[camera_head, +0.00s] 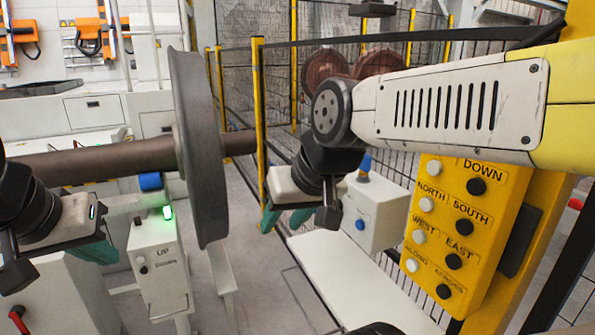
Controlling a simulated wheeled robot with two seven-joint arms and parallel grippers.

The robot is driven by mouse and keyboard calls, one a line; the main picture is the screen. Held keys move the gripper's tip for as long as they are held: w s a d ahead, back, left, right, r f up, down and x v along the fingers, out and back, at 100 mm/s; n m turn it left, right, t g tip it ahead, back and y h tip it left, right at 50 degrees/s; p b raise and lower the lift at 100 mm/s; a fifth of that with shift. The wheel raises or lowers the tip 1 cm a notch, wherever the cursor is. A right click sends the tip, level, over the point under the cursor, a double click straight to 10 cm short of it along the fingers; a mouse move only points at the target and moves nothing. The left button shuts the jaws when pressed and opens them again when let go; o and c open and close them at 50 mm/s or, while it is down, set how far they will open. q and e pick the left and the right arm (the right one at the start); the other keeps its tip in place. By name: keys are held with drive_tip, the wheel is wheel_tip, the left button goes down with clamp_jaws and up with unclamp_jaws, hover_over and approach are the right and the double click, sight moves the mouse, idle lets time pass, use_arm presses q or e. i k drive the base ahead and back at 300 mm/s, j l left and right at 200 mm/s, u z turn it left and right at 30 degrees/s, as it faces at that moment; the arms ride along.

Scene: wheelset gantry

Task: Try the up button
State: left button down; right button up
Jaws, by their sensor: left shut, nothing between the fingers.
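A yellow button panel (467,235) hangs at the right, with labelled white and black buttons. DOWN shows beside a black button (476,186); my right arm covers the panel's upper left, and no up button shows there. A white box (158,264) at the left carries a small label that seems to read UP, a knob and a lit green lamp (167,212). My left gripper (97,251) is shut and empty, left of this box in the picture. My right gripper (286,217) points down left of the panel, its teal fingertips apart, touching no button.
A large steel wheel (203,150) on a brown axle (95,160) stands between my grippers. A second white box (376,212) with a blue button is behind my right gripper. Yellow posts (259,120) and mesh fencing stand behind. A white bench (360,285) is below.

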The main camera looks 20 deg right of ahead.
sight(434, 167)
drive_tip(key=z, duration=2.05)
